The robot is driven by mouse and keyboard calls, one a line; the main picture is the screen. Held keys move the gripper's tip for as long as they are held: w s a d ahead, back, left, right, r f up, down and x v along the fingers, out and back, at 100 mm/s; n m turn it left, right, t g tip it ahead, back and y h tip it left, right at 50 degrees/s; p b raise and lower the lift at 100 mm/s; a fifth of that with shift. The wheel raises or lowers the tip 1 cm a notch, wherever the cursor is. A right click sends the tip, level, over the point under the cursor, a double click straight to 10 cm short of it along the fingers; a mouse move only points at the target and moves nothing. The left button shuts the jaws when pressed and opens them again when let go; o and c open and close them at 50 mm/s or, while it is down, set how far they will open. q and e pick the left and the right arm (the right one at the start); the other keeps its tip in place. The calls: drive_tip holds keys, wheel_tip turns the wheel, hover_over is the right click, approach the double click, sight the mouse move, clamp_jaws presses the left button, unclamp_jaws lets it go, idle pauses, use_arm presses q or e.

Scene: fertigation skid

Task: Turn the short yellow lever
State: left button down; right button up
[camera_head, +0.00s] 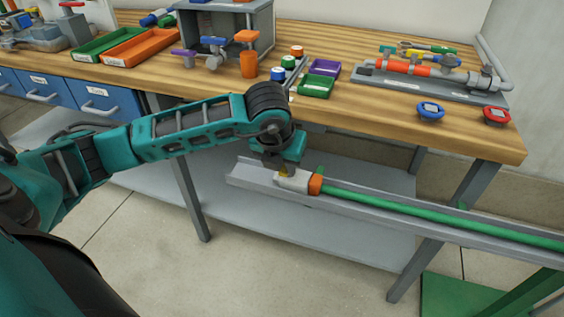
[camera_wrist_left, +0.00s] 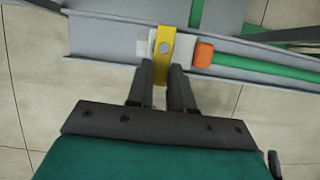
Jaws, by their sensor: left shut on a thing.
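The short yellow lever (camera_wrist_left: 166,45) lies across a pale valve body in the left wrist view, with a round bolt on it. Only a small yellow piece (camera_head: 284,174) shows in the head view; my gripper hides the rest. My left gripper (camera_wrist_left: 162,75) is shut on the lever's near end, one dark finger on each side. It reaches down onto the valve in the head view (camera_head: 283,165). The white valve body (camera_head: 296,182) sits in a grey channel, joined by an orange collar (camera_head: 316,185) to a green pipe (camera_head: 430,208). My right gripper is not in view.
The wooden workbench (camera_head: 350,110) stands behind the channel (camera_head: 245,176), with trays, a grey box frame and an orange pipe assembly (camera_head: 408,68) on it. A grey lower shelf (camera_head: 300,238) lies below. A bench leg (camera_head: 192,200) stands left of the channel.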

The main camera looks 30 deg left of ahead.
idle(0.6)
use_arm(q)
drive_tip(key=c, duration=1)
unclamp_jaws()
drive_tip(key=p+v, duration=0.2)
drive_tip(key=v, duration=1.1)
drive_tip(key=shift+d, duration=0.15)
